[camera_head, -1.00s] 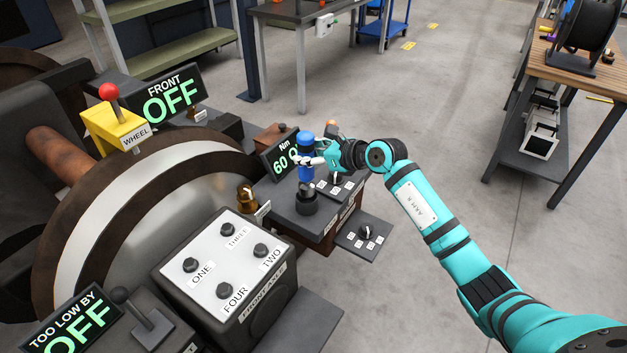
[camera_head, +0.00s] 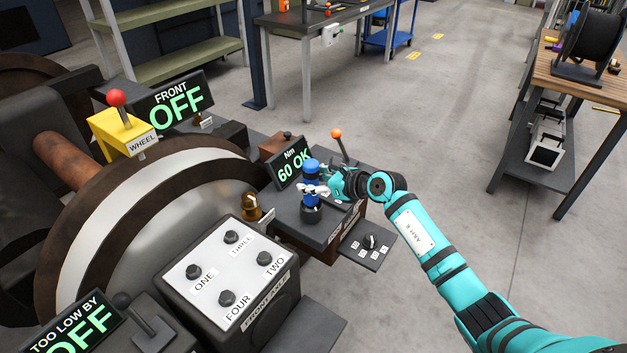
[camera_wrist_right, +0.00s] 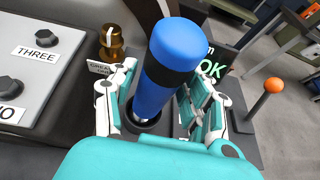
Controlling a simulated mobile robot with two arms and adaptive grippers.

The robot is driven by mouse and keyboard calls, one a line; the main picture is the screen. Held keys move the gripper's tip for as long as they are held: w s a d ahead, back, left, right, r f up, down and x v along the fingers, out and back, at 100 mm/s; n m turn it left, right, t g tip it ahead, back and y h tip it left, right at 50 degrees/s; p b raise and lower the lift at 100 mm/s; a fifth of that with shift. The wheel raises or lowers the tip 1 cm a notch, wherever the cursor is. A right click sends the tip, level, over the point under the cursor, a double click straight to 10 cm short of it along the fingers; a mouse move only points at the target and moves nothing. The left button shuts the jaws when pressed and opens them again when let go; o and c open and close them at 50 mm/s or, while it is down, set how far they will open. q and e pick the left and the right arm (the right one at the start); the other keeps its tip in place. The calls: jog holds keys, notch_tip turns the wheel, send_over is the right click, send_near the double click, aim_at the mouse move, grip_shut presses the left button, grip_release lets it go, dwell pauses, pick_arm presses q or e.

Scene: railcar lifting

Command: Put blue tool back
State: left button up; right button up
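The blue tool (camera_head: 311,172), a blue cylinder with a dark band, stands upright with its lower end at the round dark holder (camera_head: 311,214) on the torque station. My right gripper (camera_head: 313,190) is around the tool, a little above the holder. In the right wrist view the blue tool (camera_wrist_right: 164,72) is between the two fingers of the gripper (camera_wrist_right: 162,112); a gap shows on its right side, so the fingers look open. Whether the left finger touches the tool is hard to tell. The display (camera_head: 290,161) reads "Nm 60 OK". My left gripper is not in view.
A lever with an orange knob (camera_head: 336,133) stands just behind my right gripper. A brass piece (camera_head: 251,207) and the four-button panel (camera_head: 228,270) are to the left of the tool. A small dial plate (camera_head: 364,246) is at the front right. Open floor is to the right.

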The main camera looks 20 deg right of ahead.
jog(key=shift+o, duration=0.6)
jog(key=shift+r, duration=0.15)
jog(key=shift+s+d+r, duration=0.1)
jog(key=v, duration=1.1)
jog(key=shift+s, duration=0.3)
jog(key=shift+d, duration=0.15)
